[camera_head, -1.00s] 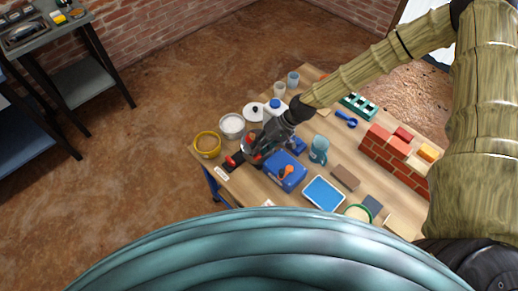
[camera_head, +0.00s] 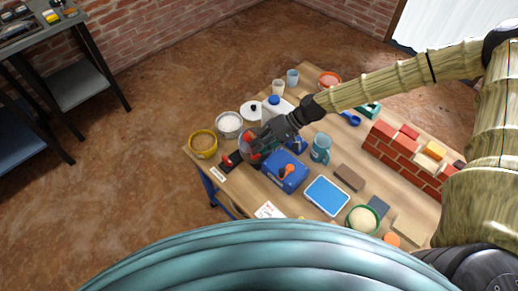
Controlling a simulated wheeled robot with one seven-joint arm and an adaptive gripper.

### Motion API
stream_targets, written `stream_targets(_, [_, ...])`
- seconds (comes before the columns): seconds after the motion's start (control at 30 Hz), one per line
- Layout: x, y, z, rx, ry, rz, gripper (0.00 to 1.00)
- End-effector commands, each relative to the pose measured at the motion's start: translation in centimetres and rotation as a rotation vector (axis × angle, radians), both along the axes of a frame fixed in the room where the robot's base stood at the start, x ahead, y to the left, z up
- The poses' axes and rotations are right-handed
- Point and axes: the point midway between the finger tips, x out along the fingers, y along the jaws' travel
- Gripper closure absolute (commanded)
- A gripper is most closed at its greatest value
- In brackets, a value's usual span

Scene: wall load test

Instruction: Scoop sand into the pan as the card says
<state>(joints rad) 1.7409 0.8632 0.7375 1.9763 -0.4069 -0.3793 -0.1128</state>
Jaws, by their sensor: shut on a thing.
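My gripper (camera_head: 256,145) is low over the left part of the table, shut on a small red thing (camera_head: 246,146) that the fingers largely hide. A yellow-rimmed tub (camera_head: 191,145) of brown sand stands at the left corner, left of my gripper. A grey pot (camera_head: 229,135) of white grains stands behind it. A green-rimmed bowl (camera_head: 349,226) of pale grains is at the front right. A white printed card (camera_head: 269,211) lies at the front edge, its text too small to read. I cannot tell which thing is the pan.
A blue box (camera_head: 286,182) sits just right of my gripper. A red and black object (camera_head: 231,160) lies left of it. A teal mug (camera_head: 320,149), a blue tray (camera_head: 327,195), a blue scoop (camera_head: 351,119) and a brick wall (camera_head: 401,160) fill the right side. A white jug (camera_head: 276,108) stands behind.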

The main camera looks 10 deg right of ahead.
Motion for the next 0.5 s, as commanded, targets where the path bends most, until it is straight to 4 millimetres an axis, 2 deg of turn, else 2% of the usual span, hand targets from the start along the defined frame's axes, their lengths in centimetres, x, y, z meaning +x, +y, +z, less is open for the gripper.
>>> stream_targets(0.5, [0.02,-0.25,-0.55,0.092,0.005,-0.001,1.00])
